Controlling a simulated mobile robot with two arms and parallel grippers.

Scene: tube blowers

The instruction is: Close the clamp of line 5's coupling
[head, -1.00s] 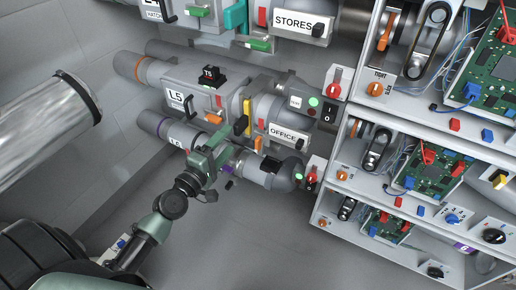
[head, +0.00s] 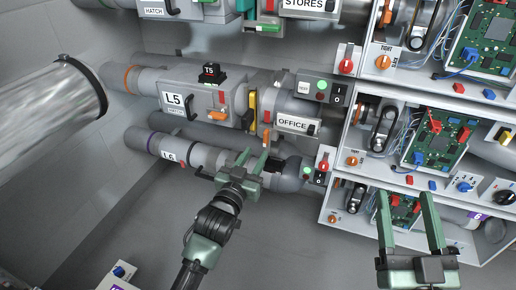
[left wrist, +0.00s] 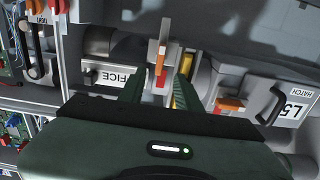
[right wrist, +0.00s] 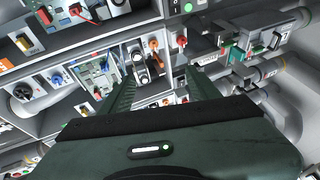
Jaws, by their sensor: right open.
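Line 5's pipe carries an L5 label (head: 174,98) and runs right into the middle shelf bay. The coupling there has a black and silver clamp lever (head: 383,130); I cannot tell whether it is closed. My right gripper (head: 406,194) is open and empty, in front of and below that bay. In the right wrist view a similar clamp (right wrist: 140,64) shows beyond the open fingers (right wrist: 158,88); its line is unclear. My left gripper (head: 251,156) is open and empty in front of the L6 pipe.
An orange knob (head: 353,160) and a green circuit board (head: 436,140) flank the clamp. The shelf edge (head: 430,188) carries small switches. A large silver duct (head: 40,115) stands at left.

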